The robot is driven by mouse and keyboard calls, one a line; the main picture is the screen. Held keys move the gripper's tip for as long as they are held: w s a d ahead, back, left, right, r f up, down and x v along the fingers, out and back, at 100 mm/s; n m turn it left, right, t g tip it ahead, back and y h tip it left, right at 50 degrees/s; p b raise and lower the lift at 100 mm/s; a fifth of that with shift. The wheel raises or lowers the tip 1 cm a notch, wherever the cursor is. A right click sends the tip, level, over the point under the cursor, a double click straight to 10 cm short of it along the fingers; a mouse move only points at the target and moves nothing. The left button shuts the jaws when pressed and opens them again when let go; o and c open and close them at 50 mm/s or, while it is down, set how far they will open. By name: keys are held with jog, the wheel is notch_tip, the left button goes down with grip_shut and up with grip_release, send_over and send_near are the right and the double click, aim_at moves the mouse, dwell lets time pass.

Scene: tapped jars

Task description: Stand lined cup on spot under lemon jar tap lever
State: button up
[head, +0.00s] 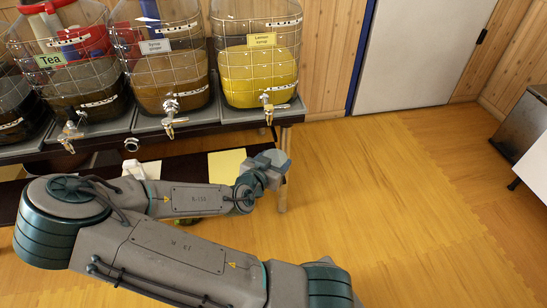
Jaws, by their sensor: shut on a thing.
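The lemon jar (258,75) holds yellow syrup behind a wire cage and bears a yellow label. Its tap (267,104) sticks out at the front, with the lever hanging below it. A yellow square spot (227,163) lies on the dark lower shelf below this jar, partly behind my arm. My gripper (266,172) is to the right of the yellow square, near the shelf's right end. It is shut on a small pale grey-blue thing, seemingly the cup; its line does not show. The fingers are mostly hidden by the wrist.
The syrup jar (170,80) and the tea jar (75,75), each with a tap, stand left of the lemon jar. A small white object (133,170) is on the lower shelf. A table leg (282,195) stands close by my gripper. The wooden floor at right is clear.

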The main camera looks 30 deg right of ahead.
jog(key=shift+a, duration=0.1)
jog(key=shift+f, duration=0.35)
jog(key=w+f+b, duration=0.2)
jog(key=f+b, duration=0.1)
jog(key=shift+w+d+f, duration=0.3)
jog(key=shift+w+d, duration=0.1)
jog(key=shift+w+d+r, duration=0.1)
jog(key=shift+w, duration=0.25)
jog(key=shift+w+d, duration=0.4)
jog(key=shift+w, duration=1)
jog(key=shift+w+d, duration=0.4)
jog(key=shift+w, duration=1.05)
jog(key=shift+w+d, duration=0.4)
jog(key=shift+w, duration=1)
jog(key=shift+f+b, duration=0.45)
jog(key=shift+b, duration=0.2)
jog(key=o, duration=1)
jog(key=shift+o, duration=0.2)
